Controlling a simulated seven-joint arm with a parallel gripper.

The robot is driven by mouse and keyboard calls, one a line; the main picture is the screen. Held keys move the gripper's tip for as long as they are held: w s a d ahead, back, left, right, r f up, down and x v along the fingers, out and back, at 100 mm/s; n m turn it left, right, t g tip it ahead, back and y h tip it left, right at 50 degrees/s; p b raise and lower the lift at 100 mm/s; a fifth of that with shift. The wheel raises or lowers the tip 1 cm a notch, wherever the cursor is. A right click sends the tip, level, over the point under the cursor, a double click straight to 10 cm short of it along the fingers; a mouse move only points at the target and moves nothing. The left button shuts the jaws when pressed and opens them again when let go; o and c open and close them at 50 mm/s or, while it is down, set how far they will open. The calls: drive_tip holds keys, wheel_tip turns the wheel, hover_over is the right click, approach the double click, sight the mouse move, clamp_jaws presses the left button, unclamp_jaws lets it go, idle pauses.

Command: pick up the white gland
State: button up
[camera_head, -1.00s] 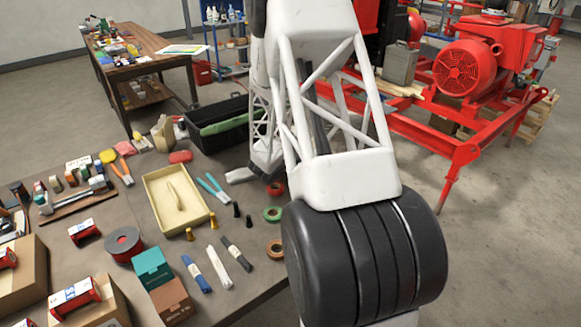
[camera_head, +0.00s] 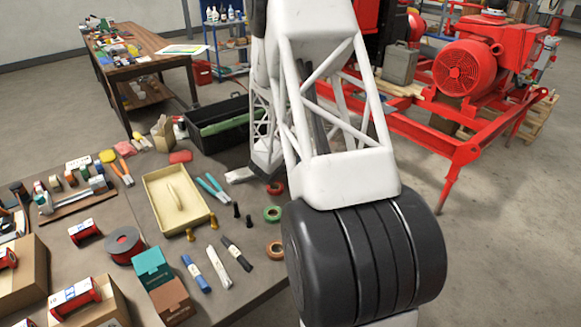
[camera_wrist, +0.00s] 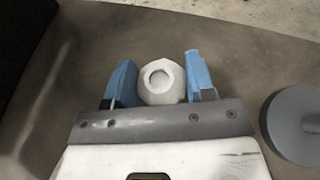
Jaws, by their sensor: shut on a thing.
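The white gland (camera_wrist: 162,82) shows in the wrist view as a pale rounded piece with a round opening facing the camera. It sits between the two blue fingers of my gripper (camera_wrist: 161,84). The fingers are shut on it, one on each side. I cannot tell whether the gland still touches the surface below. In the head view my arm hides the gripper and the gland.
A grey disc (camera_wrist: 296,124) lies to the right in the wrist view. In the head view, the bench (camera_head: 150,222) carries a cream tray (camera_head: 158,215), pliers (camera_head: 213,188), tape rolls and boxes. A red pump skid (camera_head: 425,140) stands behind on the right.

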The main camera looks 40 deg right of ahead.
drive_tip(key=shift+r, duration=0.15)
drive_tip(key=shift+r, duration=1.35)
drive_tip(key=shift+s+r, duration=0.1)
drive_tip(key=shift+r, duration=0.25)
drive_tip(key=s+a+r, duration=0.1)
drive_tip(key=s+a, duration=0.7)
drive_tip(key=s, duration=0.5)
drive_tip(key=shift+s+r, duration=0.15)
drive_tip(key=shift+s, duration=0.15)
